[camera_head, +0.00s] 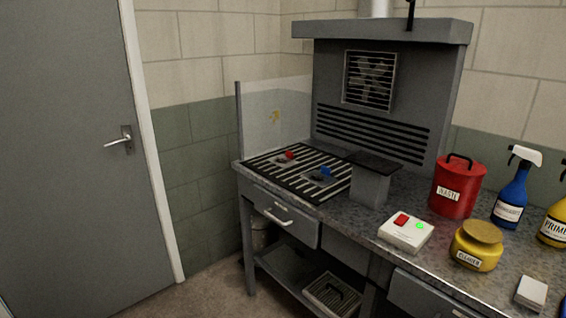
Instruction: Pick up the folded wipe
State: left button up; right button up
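A small white block-like pad (531,293), which looks like the folded wipe, lies on the grey speckled bench top (471,284) near the lower right corner of the head view. It is close to the bench's front edge, to the right of a yellow tub. Nothing is seen touching it. Neither of my grippers shows in this view.
Near the pad stand a yellow labelled tub (477,247), a white switch box (406,231), a red lidded can (457,187), a blue spray bottle (515,188) and a yellow bottle (555,222). A slatted grille (297,176) and grey box (371,186) lie left. A grey door (65,150) is far left.

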aim_at(531, 294)
jog(key=l+z, duration=0.2)
jog(key=z, duration=1.3)
jog(key=k+l, duration=0.05)
